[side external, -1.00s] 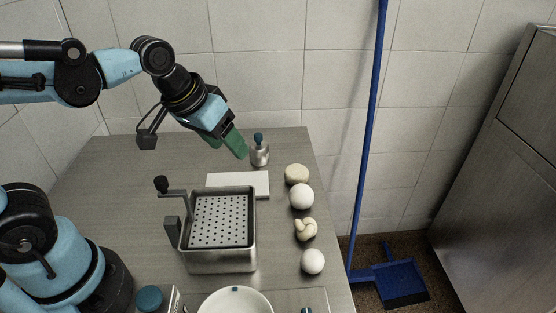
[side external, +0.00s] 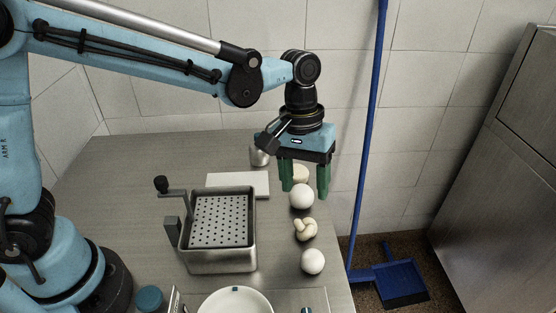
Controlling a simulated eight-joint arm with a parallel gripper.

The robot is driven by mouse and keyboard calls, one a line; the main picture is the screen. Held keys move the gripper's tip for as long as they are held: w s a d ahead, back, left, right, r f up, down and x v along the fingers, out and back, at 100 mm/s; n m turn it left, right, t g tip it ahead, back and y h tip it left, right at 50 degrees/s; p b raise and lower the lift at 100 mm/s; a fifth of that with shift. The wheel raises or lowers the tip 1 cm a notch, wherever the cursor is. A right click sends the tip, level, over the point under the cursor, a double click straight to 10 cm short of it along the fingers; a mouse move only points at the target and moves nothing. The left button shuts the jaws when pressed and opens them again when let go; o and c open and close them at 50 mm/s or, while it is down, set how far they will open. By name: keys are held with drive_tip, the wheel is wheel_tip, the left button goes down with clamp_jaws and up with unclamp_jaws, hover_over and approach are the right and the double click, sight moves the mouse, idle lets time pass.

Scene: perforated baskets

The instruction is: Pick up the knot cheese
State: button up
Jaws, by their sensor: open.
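The knot cheese (side external: 305,229) is a small cream-coloured knotted piece. It lies on the grey table near its right edge, in a row between two white balls. My gripper (side external: 305,192) points down with its two green fingers apart and nothing visibly held. In the picture, its fingertips are above the knot cheese, at the level of the upper white ball (side external: 302,197), which shows between and below them. The exact height and depth of the fingers over the table are hard to tell.
A flat round cheese (side external: 301,173) is partly hidden behind the fingers. A lower white ball (side external: 313,261) lies in front of the knot. A metal box with a perforated basket (side external: 222,220) stands left, near a white board (side external: 250,181). A white bowl (side external: 235,301) is at the front.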

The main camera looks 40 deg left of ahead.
sight(306, 221)
drive_tip(key=f, duration=0.3)
drive_tip(key=d+f, duration=0.1)
drive_tip(key=f, duration=0.5)
drive_tip(key=shift+s+d+f, duration=0.2)
drive_tip(key=shift+f, duration=0.2)
drive_tip(key=c, duration=0.7)
